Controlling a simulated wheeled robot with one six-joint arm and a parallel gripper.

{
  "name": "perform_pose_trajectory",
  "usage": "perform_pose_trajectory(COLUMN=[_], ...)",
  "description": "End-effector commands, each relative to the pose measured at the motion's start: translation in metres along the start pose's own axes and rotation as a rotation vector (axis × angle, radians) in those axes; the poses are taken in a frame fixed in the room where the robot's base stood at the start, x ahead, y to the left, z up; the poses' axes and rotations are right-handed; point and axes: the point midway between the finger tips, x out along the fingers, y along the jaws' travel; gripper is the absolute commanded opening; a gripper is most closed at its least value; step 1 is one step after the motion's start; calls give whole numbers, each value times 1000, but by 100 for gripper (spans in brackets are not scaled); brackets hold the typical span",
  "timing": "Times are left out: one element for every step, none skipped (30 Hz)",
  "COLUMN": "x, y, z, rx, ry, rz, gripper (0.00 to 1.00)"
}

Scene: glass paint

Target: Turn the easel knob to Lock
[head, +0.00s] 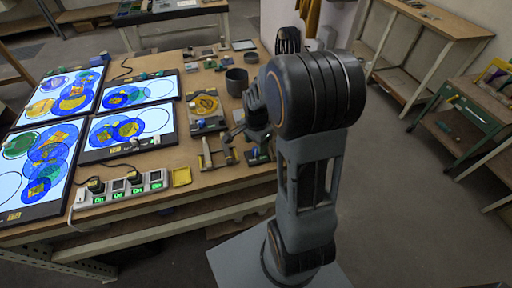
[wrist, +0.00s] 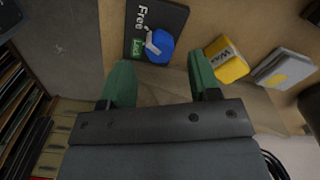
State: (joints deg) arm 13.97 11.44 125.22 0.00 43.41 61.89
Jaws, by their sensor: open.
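The blue easel knob (wrist: 160,45) sits on a black panel (wrist: 172,17) in the wrist view. The panel has a white "Free" label and a green-backed label that seems to read "Lock". A pale pointer shows at the knob's left side, near the green label; its exact direction is hard to tell. My gripper (wrist: 162,82) is open, its two green fingers apart, with the knob beyond and between them, untouched. In the head view the black panel (head: 258,155) is small at the table's right edge, partly behind my arm.
A yellow box marked "Wax" (wrist: 228,60) and a grey-white block (wrist: 284,68) lie right of the panel. On the table (head: 215,192) are lit screens (head: 126,132), a power strip (head: 122,188), a yellow tray (head: 181,177) and a dark cup (head: 237,82). Open floor lies at right.

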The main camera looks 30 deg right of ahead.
Motion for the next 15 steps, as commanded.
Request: perform_pose_trajectory(x=[7,11,15,18,20,23,25,26,28,28,29,30,30,30,30], y=[0,0,0,0,0,0,0,0,0,0,0,0,0,0,0], z=[0,0,0,0,0,0,0,0,0,0,0,0,0,0,0], rx=[-1,-1,-1,-1,-1,-1,-1,-1,-1,-1,-1,-1,-1,-1,-1], ry=[-1,-2,-1,-1,-1,-1,0,0,0,0,0,0,0,1,1], rz=[3,3,2,1,2,1,0,0,0,0,0,-1,-1,-1,-1], gripper=[57,57,57,57,57,57,57,57,57,57,57,57,57,57,57])
